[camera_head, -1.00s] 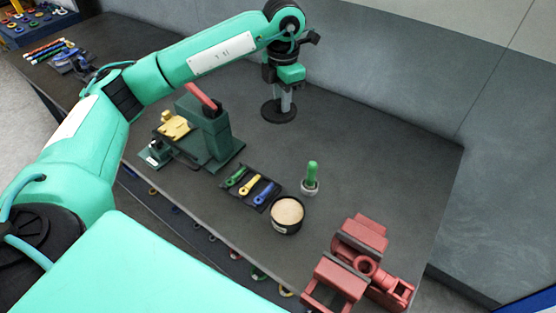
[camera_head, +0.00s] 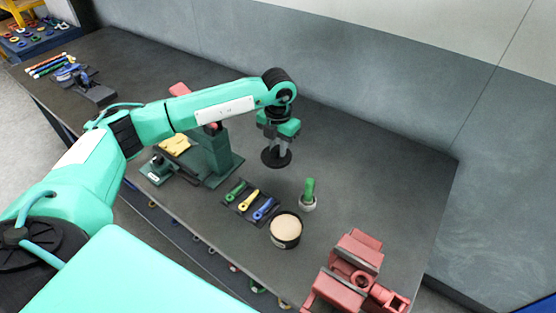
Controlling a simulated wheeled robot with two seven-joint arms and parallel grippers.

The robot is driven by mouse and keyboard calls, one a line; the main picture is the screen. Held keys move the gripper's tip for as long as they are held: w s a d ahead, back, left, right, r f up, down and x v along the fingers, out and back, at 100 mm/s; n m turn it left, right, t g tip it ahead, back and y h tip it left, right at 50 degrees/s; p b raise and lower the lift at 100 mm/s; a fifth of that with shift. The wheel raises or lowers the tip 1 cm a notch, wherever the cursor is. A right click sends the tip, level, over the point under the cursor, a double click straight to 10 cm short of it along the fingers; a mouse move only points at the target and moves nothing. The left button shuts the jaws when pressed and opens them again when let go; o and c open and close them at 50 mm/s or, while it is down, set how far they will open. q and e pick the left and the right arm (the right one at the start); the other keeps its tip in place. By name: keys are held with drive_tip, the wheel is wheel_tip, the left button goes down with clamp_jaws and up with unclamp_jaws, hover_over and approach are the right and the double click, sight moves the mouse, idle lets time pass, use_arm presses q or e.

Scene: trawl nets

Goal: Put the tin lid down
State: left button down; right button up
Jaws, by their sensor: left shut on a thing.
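My left gripper (camera_head: 282,146) points down over the back middle of the dark bench (camera_head: 385,165). It is shut on the tin lid (camera_head: 276,158), a black disc under its fingertips. I cannot tell whether the lid touches the bench top or is just above it. The open round tin (camera_head: 285,231), black-sided with pale contents, stands nearer the front edge, apart from the lid. My right gripper does not show.
A green-handled tool in a pale cup (camera_head: 308,194) stands behind the tin. A tray of colored tools (camera_head: 251,200) is left of it. A green machine (camera_head: 215,155) stands further left, a red vise (camera_head: 357,270) at the front right. The bench's right back is clear.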

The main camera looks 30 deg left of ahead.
use_arm(q)
wheel_tip(320, 180, down, 8)
drive_tip(key=shift+r+p, duration=0.15)
drive_tip(key=shift+p, duration=0.65)
drive_tip(key=c, duration=1.3)
unclamp_jaws()
drive_tip(key=shift+o, duration=0.2)
